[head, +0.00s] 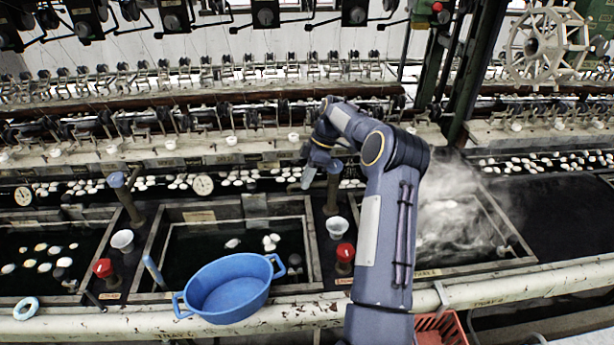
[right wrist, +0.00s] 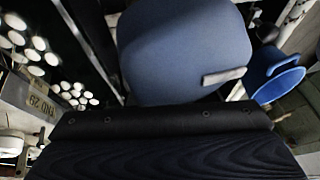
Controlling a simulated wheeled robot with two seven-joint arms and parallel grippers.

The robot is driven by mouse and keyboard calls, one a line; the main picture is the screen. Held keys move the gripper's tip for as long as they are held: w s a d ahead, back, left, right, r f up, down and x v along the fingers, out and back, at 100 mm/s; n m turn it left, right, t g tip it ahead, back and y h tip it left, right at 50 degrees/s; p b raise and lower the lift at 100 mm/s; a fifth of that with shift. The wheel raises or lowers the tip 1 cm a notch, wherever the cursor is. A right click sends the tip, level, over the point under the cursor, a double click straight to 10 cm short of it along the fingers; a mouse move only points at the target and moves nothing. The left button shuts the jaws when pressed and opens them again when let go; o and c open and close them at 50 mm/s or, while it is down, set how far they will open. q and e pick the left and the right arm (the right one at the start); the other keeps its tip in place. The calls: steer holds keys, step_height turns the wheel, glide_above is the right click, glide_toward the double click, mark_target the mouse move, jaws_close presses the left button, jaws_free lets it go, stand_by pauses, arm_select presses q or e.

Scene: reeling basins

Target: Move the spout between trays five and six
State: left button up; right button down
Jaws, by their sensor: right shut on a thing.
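Two upright dark spout pipes with blue-grey tops stand between the trays, a left one (head: 130,200) and a middle one (head: 333,190). My right gripper (head: 308,178) is at the top of the middle spout, small and partly hidden by its own wrist. It is shut on what looks like that spout's blue-grey top (head: 335,166). In the right wrist view a large blue-grey shape (right wrist: 185,55) fills the centre, and the fingertips cannot be made out. Dark water trays lie at left (head: 75,226), middle (head: 190,216) and right (head: 500,222). My left gripper is not in view.
A blue basin (head: 232,287) sits on the front rail of the middle tray. Red-topped valves (head: 104,269) and white cups (head: 337,226) stand between trays. Steam (head: 450,200) rises over the right tray. A red crate (head: 440,328) is at the bottom. Cocoons line the back channel.

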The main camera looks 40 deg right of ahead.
steer(key=shift+s, duration=0.1)
steer(key=c, duration=1.4)
jaws_free()
steer(key=shift+o, duration=0.2)
steer(key=v, duration=0.7)
steer(key=shift+r, duration=0.35)
steer(key=shift+d, duration=0.1)
